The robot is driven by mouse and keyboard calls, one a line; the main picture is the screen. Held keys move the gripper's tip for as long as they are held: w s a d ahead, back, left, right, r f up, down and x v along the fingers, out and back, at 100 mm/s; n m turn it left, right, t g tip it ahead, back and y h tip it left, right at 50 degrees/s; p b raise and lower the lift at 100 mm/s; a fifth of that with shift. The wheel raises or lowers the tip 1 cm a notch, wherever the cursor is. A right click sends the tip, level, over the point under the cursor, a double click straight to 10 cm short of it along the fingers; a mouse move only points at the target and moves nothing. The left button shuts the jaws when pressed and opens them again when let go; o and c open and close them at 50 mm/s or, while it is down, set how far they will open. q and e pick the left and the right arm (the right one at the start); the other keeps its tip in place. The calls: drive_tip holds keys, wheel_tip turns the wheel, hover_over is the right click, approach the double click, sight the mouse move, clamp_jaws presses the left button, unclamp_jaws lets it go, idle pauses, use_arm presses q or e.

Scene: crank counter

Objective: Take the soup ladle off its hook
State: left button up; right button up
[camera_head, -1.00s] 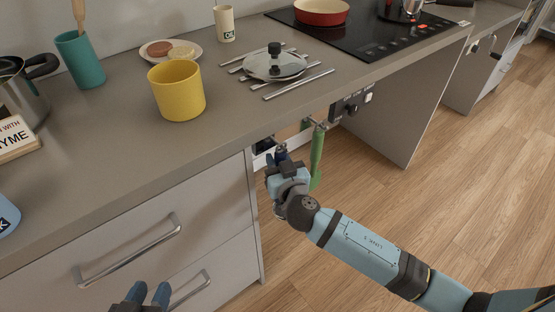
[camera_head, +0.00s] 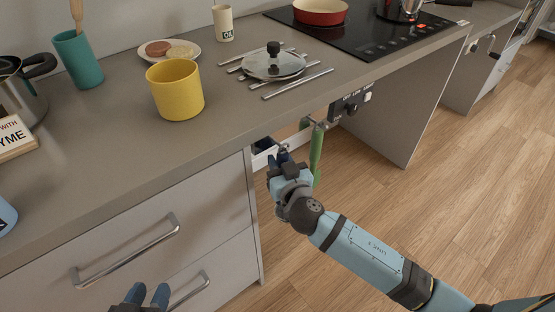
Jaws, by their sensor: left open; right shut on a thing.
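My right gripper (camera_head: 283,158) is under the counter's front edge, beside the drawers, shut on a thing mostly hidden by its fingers. A small grey piece shows at the fingertips; I take it for the handle end of the soup ladle, whose bowl I cannot see. Whether it still touches a hook cannot be told. A green utensil (camera_head: 316,150) hangs just right of the gripper, its lower end partly hidden behind my arm. My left gripper (camera_head: 147,294) is open and empty at the bottom edge, in front of the drawers.
The counter (camera_head: 225,115) overhangs the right gripper. A dark control panel (camera_head: 350,105) is right of the green utensil. Open floor (camera_head: 440,200) lies to the right.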

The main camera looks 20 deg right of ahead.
drive_tip(key=shift+s+d+r, duration=0.1)
drive_tip(key=shift+s, duration=0.1)
idle(0.3)
drive_tip(key=shift+s+d+r, duration=0.25)
drive_tip(key=shift+s+r, duration=0.15)
drive_tip(key=shift+s, duration=0.35)
drive_tip(key=shift+s+d+b, duration=0.15)
drive_tip(key=shift+s+d, duration=0.2)
drive_tip(key=shift+s, duration=0.55)
drive_tip(key=shift+s+d+b, duration=0.2)
drive_tip(key=shift+s+d, duration=0.1)
drive_tip(key=shift+s, duration=0.6)
drive_tip(key=shift+s+d+b, duration=0.15)
drive_tip(key=shift+s+d, duration=0.2)
drive_tip(key=shift+s, duration=0.55)
